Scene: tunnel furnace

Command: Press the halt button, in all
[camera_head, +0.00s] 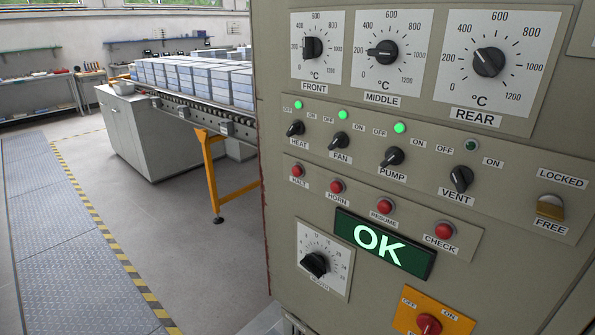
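The halt button (297,170) is a small red round push button at the left end of a row on the beige control panel (275,220). The label HALT sits under it. To its right in the same row are the red horn button (336,186), resume button (384,206) and check button (445,230). My gripper is not in this view, and nothing visible touches the halt button.
Temperature dials, including the front dial (313,47), are above. The heat switch (296,128) is just above the halt button; green lamps are lit over heat, fan and pump. A timer knob (315,263) is below. Left, a conveyor (200,115) carries pale blocks; the floor there is open.

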